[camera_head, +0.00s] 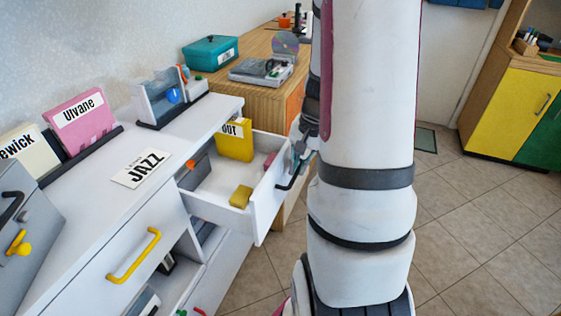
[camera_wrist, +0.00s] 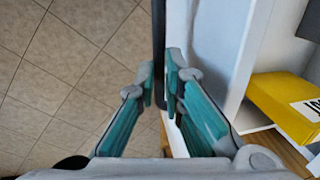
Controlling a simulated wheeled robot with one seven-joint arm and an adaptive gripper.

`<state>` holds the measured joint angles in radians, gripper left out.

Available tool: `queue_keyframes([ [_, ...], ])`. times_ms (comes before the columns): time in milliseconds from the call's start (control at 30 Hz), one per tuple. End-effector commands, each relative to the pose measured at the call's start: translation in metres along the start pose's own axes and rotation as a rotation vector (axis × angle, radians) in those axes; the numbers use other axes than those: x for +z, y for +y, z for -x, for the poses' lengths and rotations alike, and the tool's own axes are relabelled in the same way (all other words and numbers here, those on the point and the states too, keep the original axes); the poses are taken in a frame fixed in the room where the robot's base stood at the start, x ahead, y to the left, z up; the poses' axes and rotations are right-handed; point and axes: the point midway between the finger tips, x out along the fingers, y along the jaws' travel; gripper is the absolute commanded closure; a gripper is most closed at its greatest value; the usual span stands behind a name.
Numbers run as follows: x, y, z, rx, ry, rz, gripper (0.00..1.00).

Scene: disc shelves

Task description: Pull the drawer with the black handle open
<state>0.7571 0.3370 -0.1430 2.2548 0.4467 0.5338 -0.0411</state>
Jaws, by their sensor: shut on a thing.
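The white drawer (camera_head: 262,198) with the black handle (camera_head: 286,184) stands pulled out from the white cabinet in the head view, with its inside showing. My gripper (camera_head: 299,165) is at the drawer front, partly hidden by my arm. In the wrist view my gripper (camera_wrist: 161,88) has its two teal fingers on either side of the black handle (camera_wrist: 158,45), shut on it. The drawer front (camera_wrist: 222,45) shows just right of the handle. Inside the drawer are a yellow box (camera_head: 235,143) and a small yellow block (camera_head: 240,197).
A drawer with a yellow handle (camera_head: 135,256) is at the left of the same cabinet. A JAZZ card (camera_head: 141,168) lies on the white top. A wooden cabinet (camera_head: 262,92) stands behind. Tiled floor (camera_head: 470,235) is clear at the right.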

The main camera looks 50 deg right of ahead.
Motion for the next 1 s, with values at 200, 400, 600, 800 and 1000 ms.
queue_keyframes([
  [200, 0.0, 0.035, 0.005, 0.001, 0.0, -0.005, 1.0],
  [400, -0.001, 0.055, 0.009, 0.001, 0.0, -0.003, 1.0],
  [600, -0.001, 0.064, 0.011, 0.001, -0.001, -0.001, 1.0],
  [800, -0.001, 0.066, 0.012, 0.001, -0.001, 0.0, 1.0],
  [1000, -0.001, 0.066, 0.012, 0.001, 0.0, 0.0, 1.0],
])
